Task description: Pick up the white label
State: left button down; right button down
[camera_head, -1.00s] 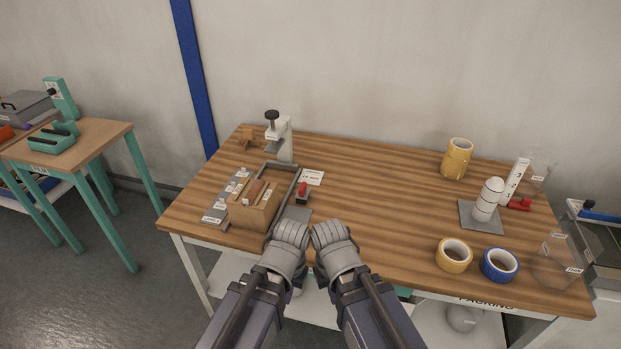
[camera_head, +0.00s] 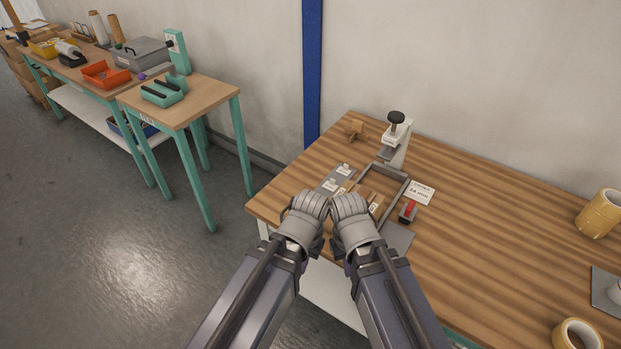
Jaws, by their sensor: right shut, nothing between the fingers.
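Small white labels (camera_head: 344,170) lie on a grey strip (camera_head: 328,187) at the left of the table. A larger white card (camera_head: 420,192) with printed text lies to the right of the grey frame. My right gripper (camera_head: 345,201) is shut and empty, in front of the wooden block, which it partly hides. My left gripper (camera_head: 316,202) is close beside it, covering the near end of the grey strip. Its fingers look curled, but whether it is open or shut is unclear. Neither gripper visibly holds a label.
A grey frame (camera_head: 397,173), a white stand with a black knob (camera_head: 396,118) and a red-handled tool (camera_head: 408,211) are near the block. Yellow tape rolls (camera_head: 600,214) are at the right. A teal-legged table (camera_head: 200,100) stands at the left.

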aim_at(344, 171)
jog(key=i+l, duration=0.25)
jog(key=j+z, duration=0.25)
jog(key=j, duration=0.55)
jog(key=k+j+z, duration=0.2)
jog(key=j, duration=0.6)
jog(key=i+j+z, duration=0.25)
jog(key=j, duration=0.4)
jog(key=i+j+z, duration=0.3)
jog(key=j, duration=0.45)
jog(key=i+j, duration=0.25)
jog(key=i+l+z, duration=0.05)
